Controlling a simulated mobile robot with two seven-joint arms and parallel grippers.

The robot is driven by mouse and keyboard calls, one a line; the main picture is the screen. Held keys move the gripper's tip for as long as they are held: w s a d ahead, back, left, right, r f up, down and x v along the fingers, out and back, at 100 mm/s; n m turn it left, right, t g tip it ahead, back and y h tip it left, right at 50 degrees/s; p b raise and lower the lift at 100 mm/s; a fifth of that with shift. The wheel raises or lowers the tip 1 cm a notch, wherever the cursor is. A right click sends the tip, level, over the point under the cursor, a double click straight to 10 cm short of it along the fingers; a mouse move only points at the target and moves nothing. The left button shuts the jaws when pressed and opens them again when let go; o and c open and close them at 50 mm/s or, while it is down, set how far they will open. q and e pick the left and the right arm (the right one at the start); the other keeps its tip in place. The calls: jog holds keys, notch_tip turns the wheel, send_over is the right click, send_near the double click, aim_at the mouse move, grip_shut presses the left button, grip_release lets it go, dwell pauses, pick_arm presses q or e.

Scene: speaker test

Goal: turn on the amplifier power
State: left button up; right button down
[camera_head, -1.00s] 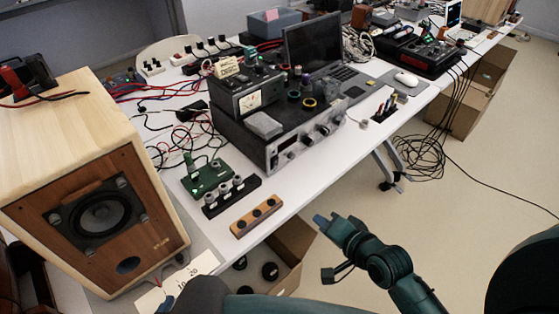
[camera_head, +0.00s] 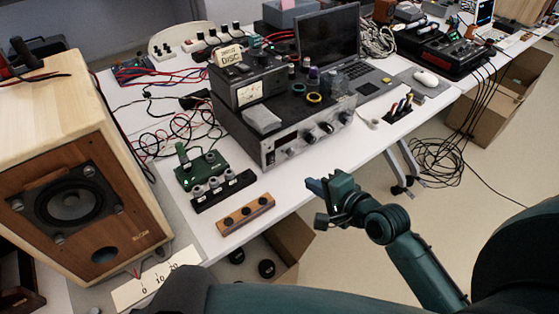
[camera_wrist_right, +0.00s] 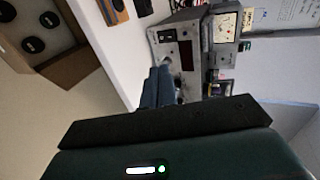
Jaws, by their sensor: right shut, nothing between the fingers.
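The amplifier (camera_head: 270,152) is a grey box with a silver front panel, a dark display and several knobs, standing on the white table. In the right wrist view its front panel (camera_wrist_right: 183,33) shows a black rocker switch (camera_wrist_right: 167,36) beside a dark red display (camera_wrist_right: 186,56). The switch's position cannot be told. My right gripper (camera_head: 319,186) is shut and empty, in front of the amplifier near the table's front edge and apart from the panel. Its fingers (camera_wrist_right: 159,84) point toward the panel in the wrist view. My left gripper does not show.
A wooden speaker (camera_head: 130,215) stands at the left. A green circuit board (camera_head: 200,170) and a wooden block with black knobs (camera_head: 246,214) lie left of the amplifier. A meter unit (camera_head: 249,92) sits on top of it, with a laptop (camera_head: 328,40) behind. An open cardboard box (camera_head: 290,240) is below.

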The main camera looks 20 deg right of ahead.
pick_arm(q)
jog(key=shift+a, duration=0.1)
pick_arm(e)
jog(key=b, duration=0.1)
send_near(272, 158)
jog(key=f, duration=0.1)
jog(key=w+f, duration=0.2)
jog(key=shift+a+f, duration=0.2)
jog(key=shift+a, duration=0.15)
jog(key=shift+w+a+r, duration=0.15)
jog(key=shift+w+a, duration=0.05)
jog(key=shift+w, duration=0.35)
jog(key=shift+w+a+r, duration=0.15)
jog(key=shift+w+a, duration=0.05)
jog(key=shift+w, duration=0.4)
jog(key=shift+w+a, duration=0.25)
jog(key=shift+w, duration=0.35)
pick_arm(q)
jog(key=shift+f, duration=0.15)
